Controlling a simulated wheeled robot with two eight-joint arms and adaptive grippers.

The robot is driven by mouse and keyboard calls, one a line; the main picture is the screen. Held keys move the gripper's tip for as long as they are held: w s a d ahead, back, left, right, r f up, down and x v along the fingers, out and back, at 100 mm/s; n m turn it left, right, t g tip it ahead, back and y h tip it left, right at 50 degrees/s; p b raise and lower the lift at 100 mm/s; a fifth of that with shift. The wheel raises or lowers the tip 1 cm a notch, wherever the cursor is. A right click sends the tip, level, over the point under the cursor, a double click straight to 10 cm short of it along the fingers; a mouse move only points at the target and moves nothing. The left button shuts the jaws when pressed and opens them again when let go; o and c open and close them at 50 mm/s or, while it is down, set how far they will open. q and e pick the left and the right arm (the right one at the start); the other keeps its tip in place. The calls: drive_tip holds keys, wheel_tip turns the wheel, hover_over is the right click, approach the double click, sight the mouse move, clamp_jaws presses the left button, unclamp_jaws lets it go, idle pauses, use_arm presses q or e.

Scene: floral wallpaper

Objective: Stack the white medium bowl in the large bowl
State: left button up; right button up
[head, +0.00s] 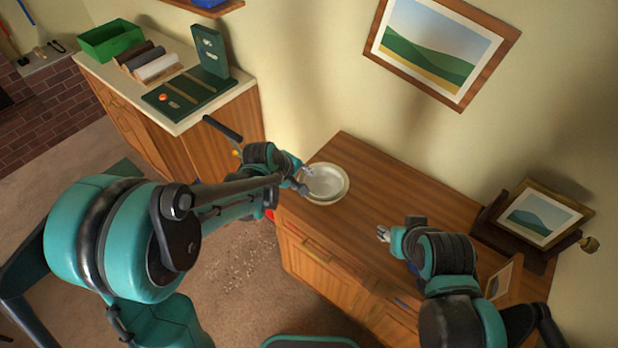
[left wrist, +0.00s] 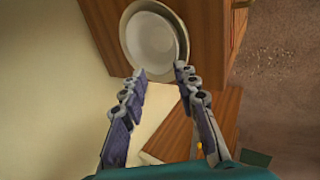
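The large bowl (head: 345,192) stands at the left end of the wooden cabinet top. It also shows at the top of the left wrist view (left wrist: 182,40). The white medium bowl (head: 323,183) appears inside its rim, set a little to one side; it also shows in the left wrist view (left wrist: 151,42). My left gripper (head: 305,180) is at the left edge of the bowls. In the left wrist view its two fingers (left wrist: 160,70) are apart, with nothing between them, tips by the near rim. My right gripper (head: 383,234) is over the cabinet, away from the bowls; its opening is unclear.
The wooden cabinet top (head: 375,185) is clear between the bowls and my right arm. A picture frame (head: 540,217) stands at its right end.

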use_arm(q)
drive_tip(key=shift+v, duration=1.75)
drive_tip(key=s+a+r+m+y, duration=0.1)
drive_tip(key=s+a+r+m, duration=0.1)
drive_tip(key=s, duration=0.4)
drive_tip(key=s+a+r+m+t+y, duration=0.1)
drive_tip(key=s+a+r+m, duration=0.2)
drive_tip(key=s+a+m, duration=0.2)
drive_tip(key=s+a+r+m+y, duration=0.1)
drive_tip(key=s+a+r+m, duration=0.1)
drive_tip(key=s+a, duration=0.3)
drive_tip(key=s+m, duration=0.1)
drive_tip(key=s, duration=0.3)
drive_tip(key=shift+a+r+m+t+y, duration=0.2)
drive_tip(key=shift+r+m+t+y, duration=0.05)
drive_tip(key=shift+m+t+y, duration=0.15)
